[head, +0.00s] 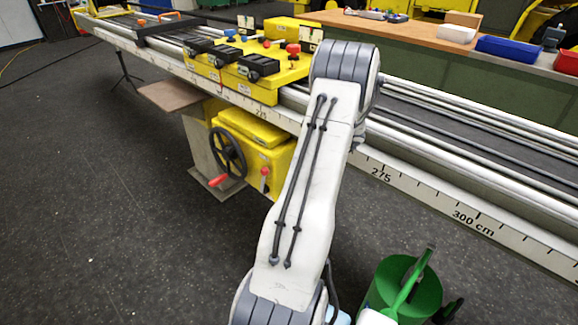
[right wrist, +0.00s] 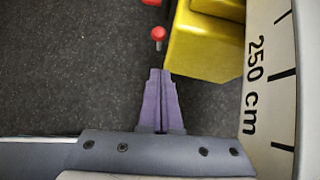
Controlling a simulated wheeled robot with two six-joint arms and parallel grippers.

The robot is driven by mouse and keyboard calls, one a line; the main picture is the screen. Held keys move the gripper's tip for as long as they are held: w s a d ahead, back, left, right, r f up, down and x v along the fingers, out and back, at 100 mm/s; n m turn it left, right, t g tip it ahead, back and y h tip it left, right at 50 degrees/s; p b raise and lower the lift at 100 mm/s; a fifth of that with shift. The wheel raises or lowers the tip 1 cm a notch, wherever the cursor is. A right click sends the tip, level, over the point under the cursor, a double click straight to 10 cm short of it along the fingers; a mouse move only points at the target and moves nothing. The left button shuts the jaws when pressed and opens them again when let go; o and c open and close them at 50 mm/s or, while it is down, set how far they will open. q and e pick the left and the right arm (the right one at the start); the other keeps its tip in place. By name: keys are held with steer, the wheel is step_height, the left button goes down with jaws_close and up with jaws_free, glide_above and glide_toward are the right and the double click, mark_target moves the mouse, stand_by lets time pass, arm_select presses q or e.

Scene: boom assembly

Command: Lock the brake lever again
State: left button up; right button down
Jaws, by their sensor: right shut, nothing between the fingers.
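A lever with a red knob (head: 265,172), which looks like the brake lever, stands on the front of the yellow carriage housing (head: 282,160) in the head view. Beside it is a black handwheel (head: 228,152) with a red handle (head: 218,181). In the right wrist view the red knob (right wrist: 158,33) on its short grey stem lies just beyond my right gripper's purple fingertips (right wrist: 160,72). The fingers are shut together with nothing between them and appear apart from the knob. In the head view my right arm hides that gripper. My left gripper is not in view.
A long rail with a centimetre scale (head: 382,166) runs along the carriage; its edge (right wrist: 280,90) is close on the right in the wrist view. A green bucket (head: 395,285) stands at lower right. The dark floor (head: 110,200) at left is clear.

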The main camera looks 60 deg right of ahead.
steer(key=t+b, duration=0.8)
steer(key=b, duration=0.9)
glide_toward(268, 173)
steer(key=shift+h, duration=0.3)
steer(key=w+b, duration=0.1)
steer(key=w, duration=0.1)
steer(key=w+b, duration=0.1)
steer(key=w, duration=0.1)
steer(key=w+b, duration=0.1)
steer(key=w, duration=0.1)
steer(key=shift+w+d+f+b, duration=0.1)
steer(key=shift+w+f+b, duration=0.05)
steer(key=shift+f+b, duration=0.2)
steer(key=shift+w, duration=0.25)
